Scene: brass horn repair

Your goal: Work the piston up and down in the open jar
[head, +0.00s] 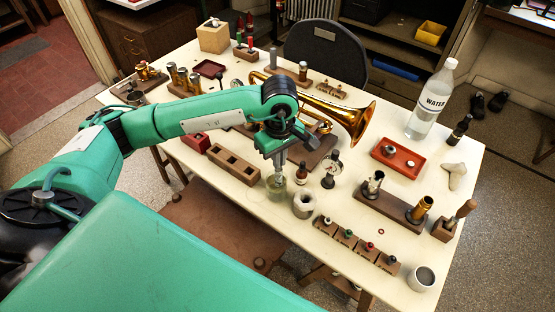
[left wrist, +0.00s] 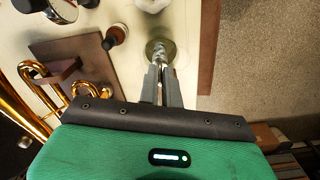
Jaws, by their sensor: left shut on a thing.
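The open glass jar (head: 276,190) stands near the table's front edge, with greenish contents. It also shows in the left wrist view (left wrist: 151,45), seen from above. My left gripper (head: 280,171) points down right over the jar. In the left wrist view its fingers (left wrist: 161,72) are shut on the silvery piston (left wrist: 160,56), whose visible part is at the jar's mouth. How deep the piston sits in the jar is hard to tell. My right gripper is in neither view.
A white roll-like ring (head: 303,204) and small bottles (head: 301,173) stand close right of the jar. A wooden block with square holes (head: 233,163) lies to its left. The brass trumpet (head: 340,112) lies behind. A water bottle (head: 431,103) stands at the far right.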

